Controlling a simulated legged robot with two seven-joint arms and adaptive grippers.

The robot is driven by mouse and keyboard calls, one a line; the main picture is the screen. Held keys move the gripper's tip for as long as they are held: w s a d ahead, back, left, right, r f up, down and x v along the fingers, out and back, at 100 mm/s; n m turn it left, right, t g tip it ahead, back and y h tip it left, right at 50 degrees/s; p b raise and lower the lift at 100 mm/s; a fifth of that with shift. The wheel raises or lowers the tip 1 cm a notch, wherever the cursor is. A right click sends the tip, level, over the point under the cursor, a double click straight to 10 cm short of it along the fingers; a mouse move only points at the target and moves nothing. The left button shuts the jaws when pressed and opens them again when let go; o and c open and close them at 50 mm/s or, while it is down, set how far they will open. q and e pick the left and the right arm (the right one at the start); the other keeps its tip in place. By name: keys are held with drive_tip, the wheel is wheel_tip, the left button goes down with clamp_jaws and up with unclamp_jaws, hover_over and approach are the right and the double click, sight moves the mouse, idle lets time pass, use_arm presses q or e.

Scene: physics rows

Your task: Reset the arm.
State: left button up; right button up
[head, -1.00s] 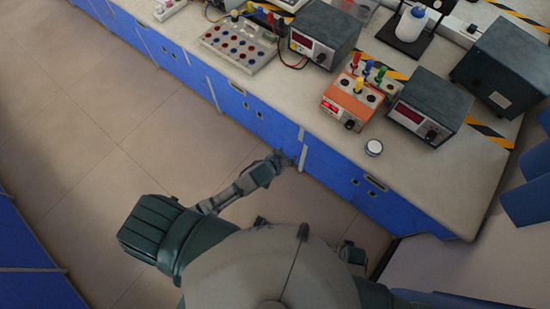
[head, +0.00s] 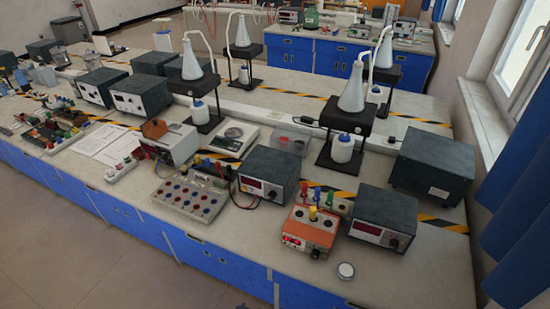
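Neither of my grippers shows in the head view now, and my arms are out of the picture. Whether the grippers are open or shut is hidden. The lab bench (head: 215,243) with its blue front stands before me.
Flasks on stands (head: 353,97) are behind. Blue curtains (head: 520,220) hang at right. Floor (head: 70,255) is clear at lower left.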

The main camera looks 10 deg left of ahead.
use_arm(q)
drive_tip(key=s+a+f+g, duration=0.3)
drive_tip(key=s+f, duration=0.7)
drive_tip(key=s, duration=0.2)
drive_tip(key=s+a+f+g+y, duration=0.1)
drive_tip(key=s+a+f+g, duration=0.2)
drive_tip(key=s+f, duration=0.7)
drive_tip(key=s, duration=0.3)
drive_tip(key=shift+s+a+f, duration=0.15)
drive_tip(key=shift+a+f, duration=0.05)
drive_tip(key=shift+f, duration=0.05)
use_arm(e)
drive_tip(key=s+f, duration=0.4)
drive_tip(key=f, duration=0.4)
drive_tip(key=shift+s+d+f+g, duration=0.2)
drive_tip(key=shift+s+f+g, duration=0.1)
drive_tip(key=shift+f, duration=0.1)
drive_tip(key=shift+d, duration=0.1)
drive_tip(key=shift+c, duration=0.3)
